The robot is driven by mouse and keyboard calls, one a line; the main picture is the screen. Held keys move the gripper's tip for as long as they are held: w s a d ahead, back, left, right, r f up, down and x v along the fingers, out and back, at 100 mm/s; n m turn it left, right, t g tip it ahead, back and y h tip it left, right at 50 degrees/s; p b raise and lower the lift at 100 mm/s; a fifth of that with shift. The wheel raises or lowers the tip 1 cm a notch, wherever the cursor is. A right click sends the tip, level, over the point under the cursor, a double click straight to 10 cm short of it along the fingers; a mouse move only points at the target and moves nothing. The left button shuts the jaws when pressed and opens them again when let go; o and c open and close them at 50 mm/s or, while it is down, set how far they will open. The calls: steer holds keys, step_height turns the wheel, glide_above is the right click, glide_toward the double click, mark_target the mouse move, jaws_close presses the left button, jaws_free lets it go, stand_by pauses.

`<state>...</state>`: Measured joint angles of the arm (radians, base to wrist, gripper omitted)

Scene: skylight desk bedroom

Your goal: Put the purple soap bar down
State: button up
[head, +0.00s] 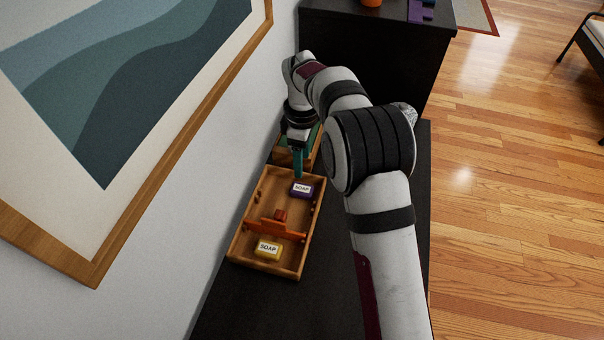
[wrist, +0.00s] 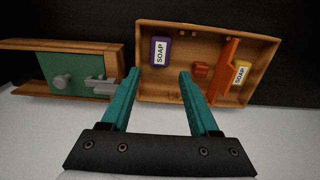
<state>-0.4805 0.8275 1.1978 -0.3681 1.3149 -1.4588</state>
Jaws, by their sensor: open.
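The purple soap bar (head: 302,189) lies in the far end of a wooden tray (head: 235,252), its white SOAP label facing up. It also shows in the wrist view (wrist: 160,52), lying flat on the tray floor. My gripper (head: 298,168) is above the tray's far end, near the purple soap. In the wrist view my gripper (wrist: 158,82) has its two teal fingers spread apart with nothing between them. The soap lies beyond the fingertips and looks apart from them.
An orange divider (head: 270,225) crosses the tray, with a small reddish-brown block (head: 281,214) beside it. A yellow soap bar (head: 268,248) lies in the near compartment. A wooden box with a green floor (wrist: 50,70) and grey metal parts stands beside the tray. The wall runs close along the left.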

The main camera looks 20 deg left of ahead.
steer(key=s+d+r+m, duration=0.9)
steer(key=s+d+r, duration=0.1)
steer(key=d+r, duration=0.15)
steer(key=s+d+f+m+y, duration=0.1)
steer(key=s+d+m, duration=0.3)
steer(key=s+m, duration=0.3)
steer(key=s+d+m, duration=0.4)
steer(key=s+m, duration=0.3)
steer(key=s, duration=0.8)
steer(key=shift+d+f+m+y, duration=0.25)
steer(key=shift+f+m+y, duration=0.05)
steer(key=shift+f+y, duration=0.1)
